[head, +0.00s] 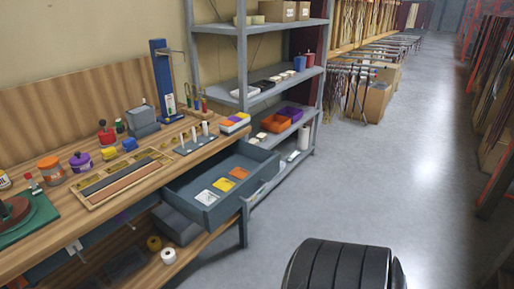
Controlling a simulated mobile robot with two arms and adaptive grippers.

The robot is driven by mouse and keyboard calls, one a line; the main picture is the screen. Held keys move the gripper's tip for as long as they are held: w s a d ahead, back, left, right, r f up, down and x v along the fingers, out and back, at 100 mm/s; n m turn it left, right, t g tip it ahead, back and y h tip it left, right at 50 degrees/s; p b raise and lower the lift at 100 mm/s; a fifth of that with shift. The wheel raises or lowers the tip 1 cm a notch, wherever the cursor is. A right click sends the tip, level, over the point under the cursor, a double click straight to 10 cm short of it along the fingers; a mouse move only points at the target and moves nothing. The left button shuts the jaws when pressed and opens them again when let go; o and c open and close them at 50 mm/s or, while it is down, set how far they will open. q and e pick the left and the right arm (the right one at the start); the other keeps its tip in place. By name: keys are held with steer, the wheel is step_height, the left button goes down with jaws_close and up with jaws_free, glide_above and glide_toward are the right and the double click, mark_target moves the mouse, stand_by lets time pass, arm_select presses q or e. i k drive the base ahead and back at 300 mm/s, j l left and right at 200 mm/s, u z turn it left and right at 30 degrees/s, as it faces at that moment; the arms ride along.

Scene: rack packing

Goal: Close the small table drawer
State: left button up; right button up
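The small table drawer (228,205) is grey-blue and stands pulled out from under the right end of the wooden workbench (153,190). Its front panel juts toward the aisle on the right. Neither of my grippers shows in the head view. A dark ribbed rounded part at the bottom centre looks like part of my own body.
A grey metal shelf unit (243,61) stands behind the drawer. Tools, jars and a wooden tray (93,203) crowd the benchtop. Grey bins (177,224) and rolls (168,256) sit on the lower shelf. The grey floor (400,170) to the right is clear.

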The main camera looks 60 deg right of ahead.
mark_target(262, 165)
steer(key=l+z, duration=0.15)
steer(key=z, duration=0.25)
steer(key=i+l+z, duration=0.15)
steer(key=z, duration=0.2)
steer(key=i+l+z, duration=0.1)
steer(key=z, duration=0.3)
steer(key=i+l+z, duration=0.1)
steer(key=z, duration=0.25)
steer(key=i+l+z, duration=0.15)
steer(key=i+z, duration=0.2)
steer(key=i, duration=0.7)
steer(key=j+z, duration=0.3)
steer(key=k+l, duration=0.05)
steer(key=l, duration=0.05)
